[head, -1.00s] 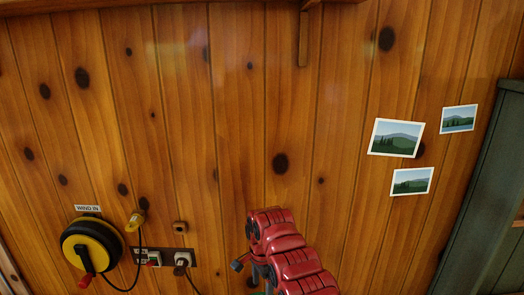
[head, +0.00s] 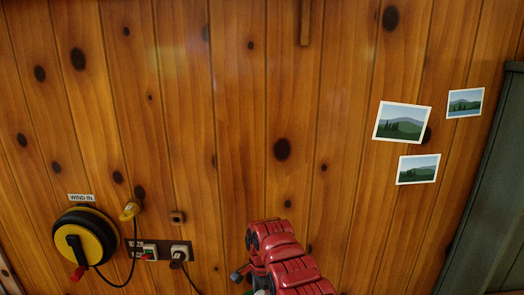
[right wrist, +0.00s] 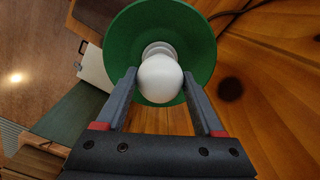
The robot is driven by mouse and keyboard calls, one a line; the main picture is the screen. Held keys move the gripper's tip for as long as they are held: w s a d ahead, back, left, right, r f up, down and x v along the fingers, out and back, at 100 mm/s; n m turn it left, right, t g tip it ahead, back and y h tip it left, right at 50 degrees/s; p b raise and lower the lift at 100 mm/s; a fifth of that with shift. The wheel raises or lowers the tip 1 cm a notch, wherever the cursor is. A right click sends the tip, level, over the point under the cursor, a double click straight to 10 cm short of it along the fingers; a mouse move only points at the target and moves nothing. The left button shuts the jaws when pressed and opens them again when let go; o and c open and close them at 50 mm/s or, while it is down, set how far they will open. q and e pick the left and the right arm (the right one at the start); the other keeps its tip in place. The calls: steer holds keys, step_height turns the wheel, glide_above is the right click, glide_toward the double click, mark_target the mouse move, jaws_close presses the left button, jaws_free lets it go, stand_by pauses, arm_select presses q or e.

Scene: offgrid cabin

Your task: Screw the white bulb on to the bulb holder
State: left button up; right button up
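In the right wrist view, a round white bulb (right wrist: 160,82) sits inside a green cone-shaped shade (right wrist: 122,40). A white ringed neck or collar (right wrist: 158,50) shows behind the bulb; the thread is hidden. The two fingers of my right gripper (right wrist: 160,74) reach into the shade's opening, one on each side of the bulb. Their tips are very close to its sides, and I cannot tell if they touch. In the head view only the red arm above this gripper shows, low in the middle; bulb and holder cannot be made out there. My left gripper is not in view.
A knotty wooden wall fills the head view. A yellow-black cable reel (head: 84,238) and a socket panel (head: 158,251) with leads are at lower left. Three landscape pictures (head: 402,122) and a green cabinet (head: 490,200) are at right. A dark cable (right wrist: 232,14) runs behind the shade.

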steer(key=shift+c, duration=0.4)
steer(key=shift+f, duration=0.1)
steer(key=shift+c, duration=0.8)
